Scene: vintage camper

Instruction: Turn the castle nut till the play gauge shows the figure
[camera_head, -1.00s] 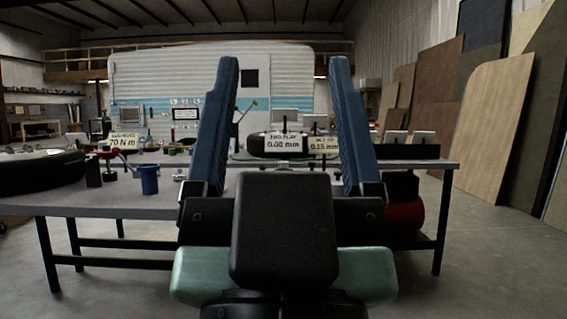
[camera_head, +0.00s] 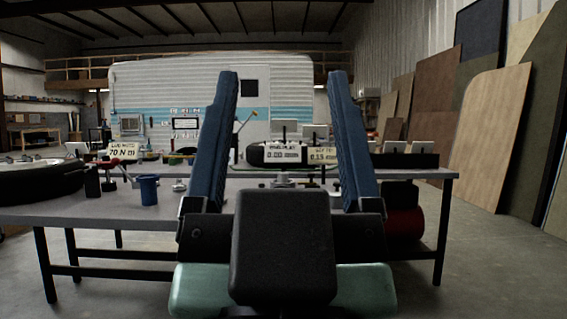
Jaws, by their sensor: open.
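My gripper (camera_head: 282,78) is open, its two blue fingers pointing up and away over the bench, with nothing held between them. Between the fingers, farther off, a white play gauge card (camera_head: 283,153) seems to read 0.00 mm. A cream card (camera_head: 323,155) to its right seems to read 0.15 mm. A small grey metal piece (camera_head: 283,183) shows low between the fingers, just above my gripper's dark body. I cannot tell whether it is the castle nut. My gripper hides the bench around it.
The grey workbench (camera_head: 110,206) spans the view. A tyre (camera_head: 35,174), a 70 N m card (camera_head: 122,151), a red-handled tool (camera_head: 108,166) and a blue cup (camera_head: 148,190) are at left. A black tray (camera_head: 410,160) is at right. A camper (camera_head: 170,80) stands behind.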

